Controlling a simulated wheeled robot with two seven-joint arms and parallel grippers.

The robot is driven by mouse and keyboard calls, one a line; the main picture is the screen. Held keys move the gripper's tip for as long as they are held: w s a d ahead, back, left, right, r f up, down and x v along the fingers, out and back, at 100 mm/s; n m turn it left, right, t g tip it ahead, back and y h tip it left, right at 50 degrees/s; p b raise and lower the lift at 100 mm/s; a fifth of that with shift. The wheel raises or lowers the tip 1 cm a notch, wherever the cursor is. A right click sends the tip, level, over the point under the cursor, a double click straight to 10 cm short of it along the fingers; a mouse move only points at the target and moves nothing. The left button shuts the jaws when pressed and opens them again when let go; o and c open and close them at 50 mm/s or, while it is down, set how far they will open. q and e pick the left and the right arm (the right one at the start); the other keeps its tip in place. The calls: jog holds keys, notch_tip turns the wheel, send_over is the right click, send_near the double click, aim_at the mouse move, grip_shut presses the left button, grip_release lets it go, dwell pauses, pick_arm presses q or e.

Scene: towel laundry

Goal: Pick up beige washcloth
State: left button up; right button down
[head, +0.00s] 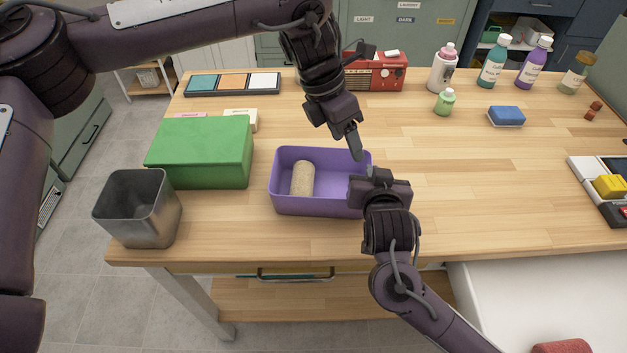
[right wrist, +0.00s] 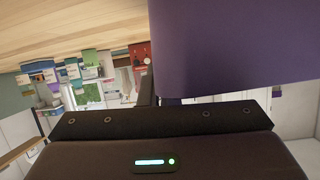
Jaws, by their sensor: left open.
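The beige washcloth (head: 303,178) appears as a rolled, rounded bundle in the left part of a purple bin (head: 322,206). My left gripper (head: 353,143) is open and empty, pointing down above the bin's back right corner, to the right of the washcloth and apart from it. My right gripper (head: 369,172) is at the bin's right wall and hides part of it. In the right wrist view the purple bin wall (right wrist: 235,45) fills the upper right, very close to the gripper. Whether the right fingers clamp that wall is hidden.
A green box (head: 200,150) and a metal container (head: 140,212) stand left of the bin. A red radio (head: 378,74) and several bottles (head: 492,64) stand at the back. A blue sponge (head: 507,115) lies at the right.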

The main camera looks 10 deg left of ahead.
pick_arm(q)
jog(key=s+d+n+t+h, duration=0.1)
jog(key=d+n+t+h, duration=0.55)
jog(key=d+n, duration=0.9)
jog(key=n+y, duration=1.1)
jog(key=n, duration=2.3)
send_over(302, 180)
jog(key=s+d, duration=0.1)
jog(key=s, duration=0.5)
notch_tip(302, 180, down, 4)
jog(key=shift+y, duration=0.25)
jog(key=x, duration=0.6)
jog(key=shift+x, duration=3.05)
jog(key=shift+w+r, duration=0.1)
jog(key=shift+w, duration=0.05)
jog(key=shift+c, duration=0.3)
jog(key=c, duration=0.7)
